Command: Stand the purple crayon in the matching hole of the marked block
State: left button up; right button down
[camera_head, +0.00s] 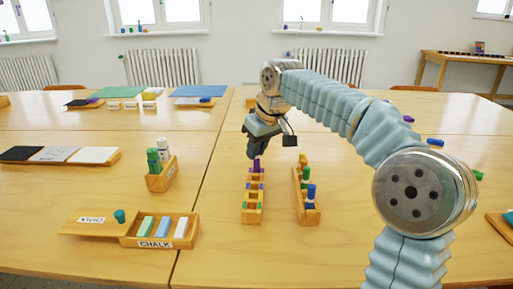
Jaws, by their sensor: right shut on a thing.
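The purple crayon (256,165) is upright, its top at my right gripper (257,153). My right gripper points down over the far end of the left wooden block and is shut on the crayon. This block (252,216) has a row of coloured marks, with purple near the far end and green, yellow and blue toward the near end. The crayon's lower end is at the block's far part; I cannot tell whether it is in a hole or just above it. My left gripper is not in view.
A second wooden block (303,212) holding several crayons, including a blue one, stands close on the right. A chalk box (128,241) and a small bottle holder (161,181) are to the left. Loose crayons lie at the far right. The table between is clear.

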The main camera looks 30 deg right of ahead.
jog(key=shift+f+b, duration=0.45)
jog(key=shift+f, duration=0.6)
dwell(1.4)
jog(key=c, duration=1)
grip_release()
jog(key=shift+o, duration=0.4)
jog(key=shift+o, duration=0.7)
jog(key=shift+r, duration=0.1)
